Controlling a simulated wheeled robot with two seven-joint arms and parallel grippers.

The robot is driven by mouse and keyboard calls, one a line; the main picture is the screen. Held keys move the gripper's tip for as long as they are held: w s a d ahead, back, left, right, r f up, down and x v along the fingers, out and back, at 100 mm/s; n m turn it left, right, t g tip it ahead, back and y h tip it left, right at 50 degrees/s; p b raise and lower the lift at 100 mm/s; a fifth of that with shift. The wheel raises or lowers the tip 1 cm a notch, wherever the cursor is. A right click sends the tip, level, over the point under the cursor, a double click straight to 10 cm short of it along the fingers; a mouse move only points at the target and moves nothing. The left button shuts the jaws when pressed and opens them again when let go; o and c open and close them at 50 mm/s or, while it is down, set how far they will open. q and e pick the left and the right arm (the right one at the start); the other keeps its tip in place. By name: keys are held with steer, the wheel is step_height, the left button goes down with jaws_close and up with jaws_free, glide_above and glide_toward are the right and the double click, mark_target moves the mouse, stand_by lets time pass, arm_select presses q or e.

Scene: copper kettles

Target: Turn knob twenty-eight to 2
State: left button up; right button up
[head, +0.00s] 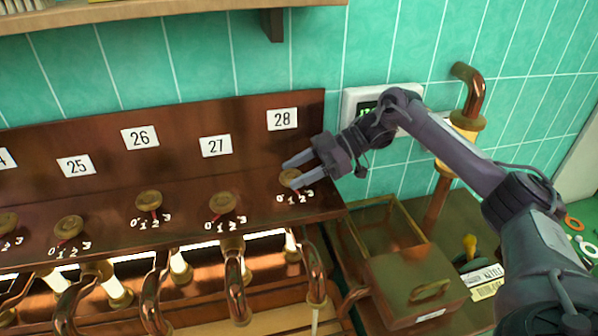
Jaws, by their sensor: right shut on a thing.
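Knob twenty-eight (289,178) is a small round brass knob on the dark brown panel, below the white label 28 (282,119). The numbers 0 to 3 are printed in white in front of it. My right gripper (292,173) reaches in from the right and is shut on the knob, one finger on its far side and one on its near side. The gripper partly covers the knob, and I cannot tell which number it points to. My left gripper is not in view.
Knob 27 (222,203), knob 26 (149,200) and knob 25 (69,227) sit to the left. Copper pipes (237,285) run below the panel. A lidded box (413,285) and an upright copper pipe (436,200) stand at right. A wooden shelf (150,10) hangs above.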

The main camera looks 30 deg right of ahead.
mark_target(299, 172)
stand_by(0.6)
steer(key=o, duration=1)
steer(key=shift+r, duration=0.35)
step_height(299, 172, up, 5)
steer(key=shift+w+r+b, duration=0.1)
steer(key=shift+b, duration=0.55)
step_height(299, 172, up, 14)
steer(key=shift+p, duration=1.25)
